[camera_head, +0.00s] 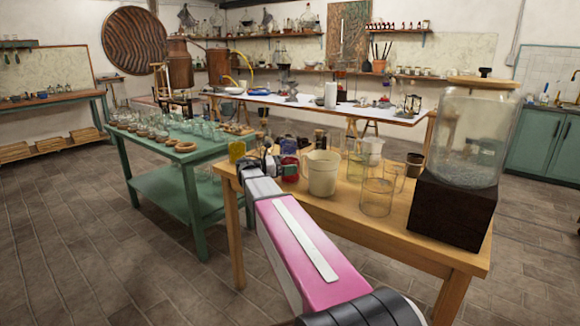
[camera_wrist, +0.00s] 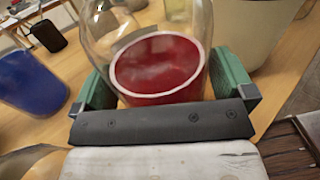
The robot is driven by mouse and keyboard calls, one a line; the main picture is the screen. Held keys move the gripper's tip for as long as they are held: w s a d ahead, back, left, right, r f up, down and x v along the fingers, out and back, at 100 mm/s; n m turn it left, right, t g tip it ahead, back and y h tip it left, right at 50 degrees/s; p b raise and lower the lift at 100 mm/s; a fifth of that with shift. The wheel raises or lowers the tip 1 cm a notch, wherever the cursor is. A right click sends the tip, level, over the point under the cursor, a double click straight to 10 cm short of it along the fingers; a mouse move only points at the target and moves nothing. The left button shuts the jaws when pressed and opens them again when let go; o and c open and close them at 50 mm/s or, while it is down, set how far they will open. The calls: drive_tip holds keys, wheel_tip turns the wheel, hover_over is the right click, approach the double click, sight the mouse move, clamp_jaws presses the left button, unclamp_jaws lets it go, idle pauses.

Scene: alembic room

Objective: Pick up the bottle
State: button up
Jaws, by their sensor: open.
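A clear glass vessel with a red round part edged in pale (camera_wrist: 158,62), which looks like the bottle, is between my gripper's fingers in the wrist view. My gripper (camera_wrist: 168,80) is open, with one green finger on each side of the glass. I cannot tell whether either finger touches it. In the head view my gripper (camera_head: 266,162) is over the near left part of the wooden table (camera_head: 358,222), beside a red vessel (camera_head: 290,170). The lower end of the bottle is partly hidden by the gripper body.
A cream pitcher (camera_head: 320,174) stands close to the right; glass beakers (camera_head: 377,196) stand beyond it. A blue cup (camera_wrist: 30,82) is left of my gripper in the wrist view. A large glass jar (camera_head: 467,140) on a dark block stands at the table's right end.

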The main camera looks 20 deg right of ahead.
drive_tip(key=c, duration=1.2)
drive_tip(key=shift+r, duration=0.2)
drive_tip(key=shift+r, duration=8.8)
